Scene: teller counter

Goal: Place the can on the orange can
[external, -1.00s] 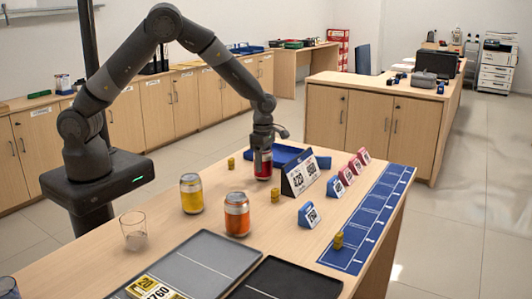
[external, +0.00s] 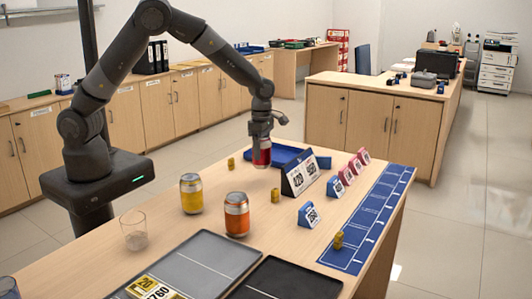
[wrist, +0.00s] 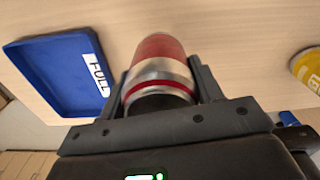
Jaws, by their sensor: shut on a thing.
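My gripper (external: 262,140) is shut on a red can (external: 262,153) and holds it above the counter, near the blue tray. In the wrist view the red can (wrist: 158,62) sits between the two fingers (wrist: 160,88), its silver end toward the camera. The orange can (external: 237,215) stands upright on the counter, nearer the camera than my gripper. A yellow can (external: 191,194) stands upright to its left. A yellow can also shows at the right edge of the wrist view (wrist: 308,70).
A blue tray (external: 292,155) lies behind the number stands (external: 300,176). A glass (external: 134,232) stands at the left, and grey (external: 205,262) and black (external: 285,280) trays lie in front. Small yellow blocks (external: 275,195) and a blue strip mat (external: 370,220) are on the counter.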

